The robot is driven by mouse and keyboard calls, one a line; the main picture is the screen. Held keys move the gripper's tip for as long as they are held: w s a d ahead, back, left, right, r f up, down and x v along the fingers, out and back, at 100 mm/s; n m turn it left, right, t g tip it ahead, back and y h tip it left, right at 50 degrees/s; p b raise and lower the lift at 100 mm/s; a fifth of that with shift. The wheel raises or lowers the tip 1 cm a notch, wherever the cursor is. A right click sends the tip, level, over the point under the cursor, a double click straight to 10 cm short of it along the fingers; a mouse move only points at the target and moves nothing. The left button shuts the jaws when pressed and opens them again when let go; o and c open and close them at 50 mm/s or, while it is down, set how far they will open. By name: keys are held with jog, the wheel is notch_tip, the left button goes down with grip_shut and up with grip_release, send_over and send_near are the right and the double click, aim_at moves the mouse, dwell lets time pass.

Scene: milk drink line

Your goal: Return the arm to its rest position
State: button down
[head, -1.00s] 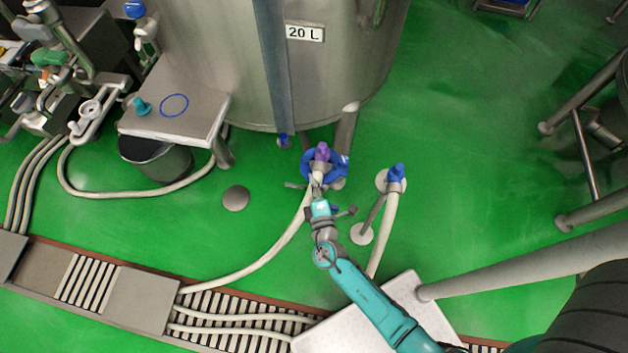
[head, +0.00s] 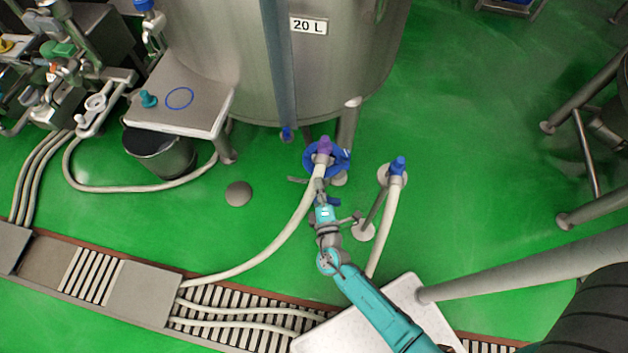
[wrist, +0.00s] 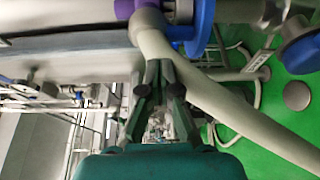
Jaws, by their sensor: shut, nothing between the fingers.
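My gripper (head: 321,190) is at the end of my teal arm in the head view, just below the purple-ended hose coupling (head: 324,147) under the tank. In the wrist view its two dark fingers (wrist: 158,66) come together at the tips with nothing held. The cream hose (wrist: 205,92) passes close beside the fingertips in that view. I cannot tell whether they touch it. The purple coupling also shows at the top of the wrist view (wrist: 145,10). A blue fitting (head: 320,160) surrounds the coupling area. No rest position is marked in view.
The steel tank (head: 330,75) labelled 20 L stands above the coupling. A blue-topped hose stand (head: 397,168) is close on the right. A side table (head: 205,105) and a bucket (head: 165,155) are at left. A white-topped surface (head: 345,335) lies beneath my arm.

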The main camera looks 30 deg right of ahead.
jog(key=s+d, duration=0.3)
jog(key=s, duration=0.2)
jog(key=shift+s, duration=0.2)
jog(key=shift+d, duration=0.1)
jog(key=s+a+m+g+y, duration=0.1)
jog(key=s+m+g+y, duration=0.15)
jog(key=s, duration=0.65)
jog(key=s+a+m+g+y, duration=0.15)
jog(key=s+m, duration=0.25)
jog(key=s, duration=0.5)
jog(key=s+a+r+m+t+y, duration=0.1)
jog(key=s+r+m, duration=0.3)
jog(key=r, duration=0.7)
jog(key=s+a+r+m, duration=0.2)
jog(key=s+r+m, duration=0.2)
jog(key=r, duration=0.7)
jog(key=shift+s+a+t+y, duration=0.3)
jog(key=shift+s+t+y, duration=0.1)
jog(key=shift+s, duration=0.15)
jog(key=c, duration=1.9)
grip_release()
jog(key=shift+r, duration=0.1)
